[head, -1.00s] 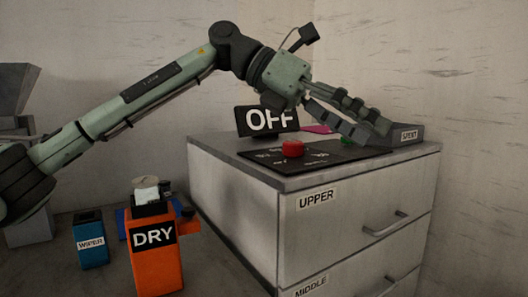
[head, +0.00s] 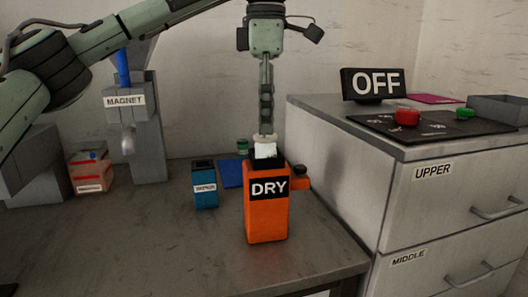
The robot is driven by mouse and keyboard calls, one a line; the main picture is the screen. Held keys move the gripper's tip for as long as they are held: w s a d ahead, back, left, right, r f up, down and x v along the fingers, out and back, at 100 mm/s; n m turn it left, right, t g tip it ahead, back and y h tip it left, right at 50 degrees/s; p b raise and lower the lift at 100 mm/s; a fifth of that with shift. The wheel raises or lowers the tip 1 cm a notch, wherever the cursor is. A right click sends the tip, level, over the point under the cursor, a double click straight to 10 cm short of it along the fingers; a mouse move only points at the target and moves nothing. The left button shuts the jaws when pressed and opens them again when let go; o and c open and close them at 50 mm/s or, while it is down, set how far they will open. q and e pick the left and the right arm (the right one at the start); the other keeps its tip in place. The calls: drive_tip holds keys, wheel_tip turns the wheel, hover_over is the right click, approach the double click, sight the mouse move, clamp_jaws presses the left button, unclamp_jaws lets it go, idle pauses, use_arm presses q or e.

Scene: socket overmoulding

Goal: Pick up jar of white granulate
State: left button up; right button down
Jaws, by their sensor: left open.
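The jar of white granulate (head: 265,151) stands in the black top opening of the orange box marked DRY (head: 267,218). Only its upper part shows; the rest is hidden inside the box. My left gripper (head: 265,131) points straight down over it, open, with its fingertips at the level of the jar's top. I see the fingers edge-on, so I cannot tell whether they stand around the jar or touch it. My right gripper is not in view.
A blue box marked WIPER (head: 205,187) stands left of the orange box. A MAGNET stand (head: 149,140) and a cardboard-coloured box (head: 90,168) are further left. The drawer cabinet (head: 330,140), with an OFF sign (head: 374,84) on it, stands close on the right. The front table is clear.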

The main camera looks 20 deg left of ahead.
sight(265, 149)
use_arm(q)
wheel_tip(265, 149, down, 4)
drive_tip(key=shift+s+d+f, duration=0.1)
drive_tip(key=shift+c, duration=0.6)
drive_tip(key=c, duration=1.1)
drive_tip(key=shift+c, duration=0.2)
drive_tip(key=shift+r, duration=0.2)
